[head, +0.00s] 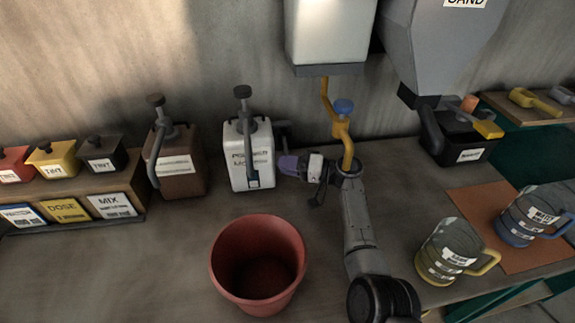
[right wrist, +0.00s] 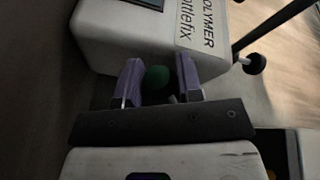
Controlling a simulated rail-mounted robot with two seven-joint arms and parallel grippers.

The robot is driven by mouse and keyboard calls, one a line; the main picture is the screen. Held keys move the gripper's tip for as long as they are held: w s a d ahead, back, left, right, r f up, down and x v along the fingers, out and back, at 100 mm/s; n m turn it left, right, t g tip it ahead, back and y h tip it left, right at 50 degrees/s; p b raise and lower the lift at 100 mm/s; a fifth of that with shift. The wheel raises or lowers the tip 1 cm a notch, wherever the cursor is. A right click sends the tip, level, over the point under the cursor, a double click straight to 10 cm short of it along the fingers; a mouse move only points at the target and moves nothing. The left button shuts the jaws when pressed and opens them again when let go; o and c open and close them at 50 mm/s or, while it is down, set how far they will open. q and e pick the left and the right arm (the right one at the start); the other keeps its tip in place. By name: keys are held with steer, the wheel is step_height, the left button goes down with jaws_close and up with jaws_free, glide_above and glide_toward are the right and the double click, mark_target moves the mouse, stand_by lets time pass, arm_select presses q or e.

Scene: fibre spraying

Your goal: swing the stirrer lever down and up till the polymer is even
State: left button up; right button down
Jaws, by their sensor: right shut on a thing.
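The white polymer jug (head: 238,160) stands upright on the bench against the wall, with a grey pump on top. The rest of the lever is hidden by the fingers and the jug. My left gripper is not in view.
A red bucket (head: 224,262) stands in front of the jug. A brown pump jug (head: 182,178) is to its left. Two measuring jugs, one yellow-handled (head: 447,250), stand at the right.

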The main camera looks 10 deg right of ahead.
steer(key=shift+s+r+m+g+h+p, duration=0.2)
steer(key=shift+r+m+p, duration=0.5)
steer(key=shift+p, duration=1)
steer(key=shift+s+r+m+g+h+p, duration=0.1)
steer(key=shift+s+r+m+h+p, duration=0.15)
steer(key=shift+r+m+p, duration=0.95)
steer(key=shift+f+p, duration=0.4)
steer(key=shift+p, duration=0.75)
steer(key=c, duration=0.8)
jaws_free()
steer(key=shift+s, duration=0.1)
steer(key=shift+d, duration=0.25)
steer(key=shift+r+p+v, duration=0.1)
steer(key=shift+p+v, duration=0.3)
steer(key=shift+v, duration=2.95)
steer(key=shift+r+p+v, duration=0.15)
steer(key=shift+p+v, duration=0.25)
steer(key=shift+v, duration=2.95)
